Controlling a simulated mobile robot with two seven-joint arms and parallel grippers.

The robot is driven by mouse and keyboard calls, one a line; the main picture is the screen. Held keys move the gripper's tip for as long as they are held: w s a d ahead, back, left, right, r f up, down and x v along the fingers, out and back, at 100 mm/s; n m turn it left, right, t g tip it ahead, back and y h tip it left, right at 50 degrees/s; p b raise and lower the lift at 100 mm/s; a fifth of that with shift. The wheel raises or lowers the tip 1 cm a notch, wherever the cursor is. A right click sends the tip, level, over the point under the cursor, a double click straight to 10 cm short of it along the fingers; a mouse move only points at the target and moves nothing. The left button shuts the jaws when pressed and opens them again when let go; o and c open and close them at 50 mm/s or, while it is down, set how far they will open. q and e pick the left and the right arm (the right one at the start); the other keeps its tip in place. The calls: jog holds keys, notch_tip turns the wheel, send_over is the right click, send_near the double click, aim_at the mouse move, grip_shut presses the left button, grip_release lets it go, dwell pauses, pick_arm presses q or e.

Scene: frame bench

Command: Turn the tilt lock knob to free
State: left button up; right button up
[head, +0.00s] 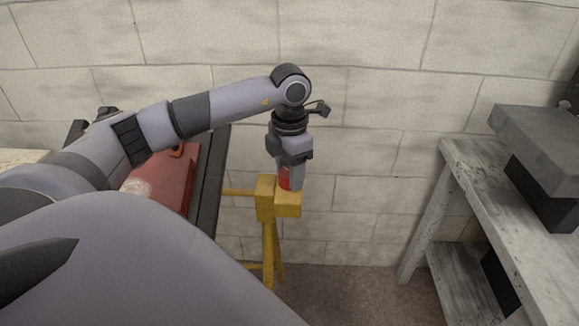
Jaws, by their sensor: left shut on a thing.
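A small red knob (285,181) sits on top of a yellow block (287,204) at the head of a yellow stand, in the middle of the head view. My left gripper (290,178) points down from above and is shut on the red knob. Its fingers hide part of the knob, so I cannot tell which way the knob is turned. My right gripper is out of view.
A dark-framed bench with a red panel (176,180) stands left of the yellow stand, partly behind my arm. A worn grey table (500,205) with a dark machine on it stands at the right. A pale block wall is close behind. Floor shows between stand and table.

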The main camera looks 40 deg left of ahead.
pick_arm(q)
jog(key=n, duration=0.4)
jog(key=shift+n+p, duration=0.3)
jog(key=shift+p, duration=0.05)
jog(key=shift+n+p, duration=0.3)
jog(key=shift+n, duration=1.5)
jog(key=o, duration=1)
jog(key=shift+o, duration=0.2)
jog(key=shift+r, duration=3.6)
